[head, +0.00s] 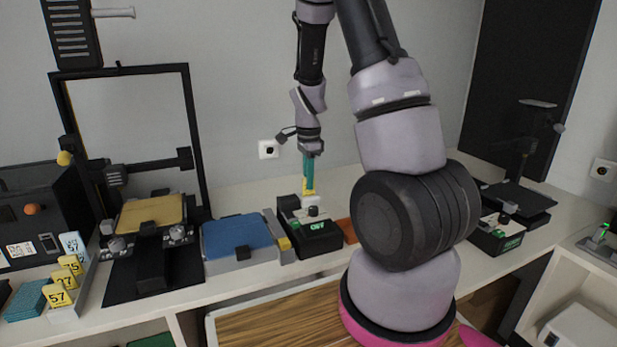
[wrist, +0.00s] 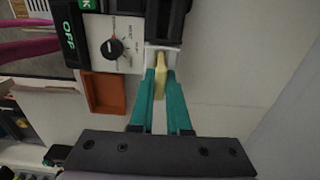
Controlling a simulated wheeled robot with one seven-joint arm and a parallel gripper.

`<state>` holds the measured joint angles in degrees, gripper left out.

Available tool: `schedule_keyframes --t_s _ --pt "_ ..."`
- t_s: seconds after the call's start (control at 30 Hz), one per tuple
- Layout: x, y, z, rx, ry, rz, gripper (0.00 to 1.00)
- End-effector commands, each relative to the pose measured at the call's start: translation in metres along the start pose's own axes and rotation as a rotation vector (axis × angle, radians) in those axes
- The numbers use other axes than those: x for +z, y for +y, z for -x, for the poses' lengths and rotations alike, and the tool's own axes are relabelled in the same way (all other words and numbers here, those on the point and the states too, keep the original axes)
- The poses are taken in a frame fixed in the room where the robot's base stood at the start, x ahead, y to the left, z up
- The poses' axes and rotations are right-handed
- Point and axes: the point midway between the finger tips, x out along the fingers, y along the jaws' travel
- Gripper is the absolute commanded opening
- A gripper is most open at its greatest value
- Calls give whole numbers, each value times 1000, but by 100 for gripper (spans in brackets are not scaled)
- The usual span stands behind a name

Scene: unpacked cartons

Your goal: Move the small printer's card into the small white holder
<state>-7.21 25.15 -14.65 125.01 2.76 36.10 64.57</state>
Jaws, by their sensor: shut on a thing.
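My gripper (head: 309,178) has teal fingers pointing down and is shut on a yellow card (head: 308,191). In the wrist view the fingers (wrist: 161,90) pinch the card (wrist: 160,76) from both sides. The small white holder (head: 309,201) stands directly below the card, beside a black device with a knob. In the wrist view the card's far end overlaps the white holder (wrist: 151,56). I cannot tell whether the card sits in its slot or just above it. The device (wrist: 103,26) shows OFF on a dark panel.
An orange tray (wrist: 105,92) lies beside the device. To the left are a blue-topped machine (head: 238,236), a black-framed press with a yellow plate (head: 152,213), and several yellow numbered cards (head: 59,293) in a stand. A similar device (head: 494,238) stands right. Counter behind the holder is clear.

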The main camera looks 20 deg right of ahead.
Motion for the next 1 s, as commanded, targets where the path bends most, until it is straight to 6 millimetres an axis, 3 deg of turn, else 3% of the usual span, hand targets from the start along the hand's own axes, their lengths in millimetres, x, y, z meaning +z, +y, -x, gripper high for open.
schedule_keyframes --t_s 0.13,0.17,0.23,0.67,1.0 --pt "0 0 -4 0 0 0 0" --pt "0 0 -4 0 0 1 22" --pt "0 0 -4 0 0 1 49" --pt "0 -1 5 -3 0 1 50" --pt "0 -1 70 -6 0 2 50"
